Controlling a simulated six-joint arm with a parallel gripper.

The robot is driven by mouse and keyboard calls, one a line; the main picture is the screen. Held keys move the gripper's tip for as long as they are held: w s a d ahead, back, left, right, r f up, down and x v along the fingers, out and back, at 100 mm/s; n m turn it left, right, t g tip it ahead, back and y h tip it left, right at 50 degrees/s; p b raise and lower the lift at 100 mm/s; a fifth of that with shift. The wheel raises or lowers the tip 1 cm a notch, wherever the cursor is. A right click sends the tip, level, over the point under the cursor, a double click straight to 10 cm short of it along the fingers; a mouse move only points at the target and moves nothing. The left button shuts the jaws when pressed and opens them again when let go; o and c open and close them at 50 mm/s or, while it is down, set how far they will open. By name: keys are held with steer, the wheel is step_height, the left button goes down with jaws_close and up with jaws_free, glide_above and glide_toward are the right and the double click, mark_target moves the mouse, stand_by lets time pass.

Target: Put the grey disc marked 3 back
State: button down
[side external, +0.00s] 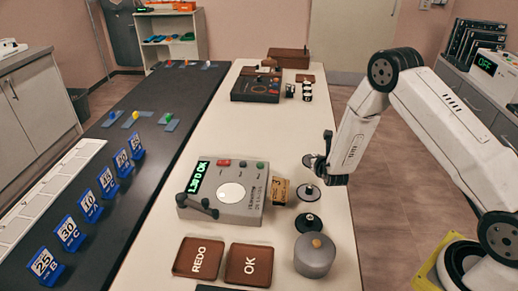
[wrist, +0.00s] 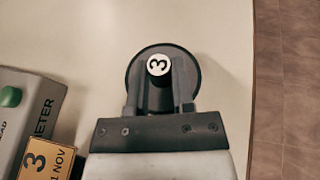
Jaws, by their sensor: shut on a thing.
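The grey disc marked 3 (wrist: 135,80) is dark and round, with a pale-topped knob reading 3, in the wrist view. My gripper (wrist: 159,72) is shut on this knob, one finger on each side. In the side view my gripper (side external: 322,164) is over the right part of the white table, beyond the yellow tag, and mostly hides the disc. I cannot tell whether the disc touches the table. A yellow tag (wrist: 33,160) reading 3 and 1 NOV lies lower left of the disc, beside a grey meter (side external: 225,205).
Two dark discs with knobs (side external: 308,193) (side external: 307,221) and a grey cylinder (side external: 314,258) stand nearer the camera. Brown REDO (side external: 199,257) and OK (side external: 248,264) plates lie in front of the meter. A black box (side external: 256,88) stands far back. The table's right edge is close.

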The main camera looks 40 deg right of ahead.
steer(key=shift+w+f, duration=0.1)
steer(key=shift+w+d+f, duration=0.1)
steer(key=shift+w+f, duration=0.15)
steer(key=shift+f, duration=1.6)
steer(key=shift+c, duration=2.4)
jaws_free()
steer(key=shift+f, duration=0.1)
steer(key=shift+v, duration=6.15)
steer(key=shift+w+d+r, duration=0.1)
steer(key=shift+r, duration=0.1)
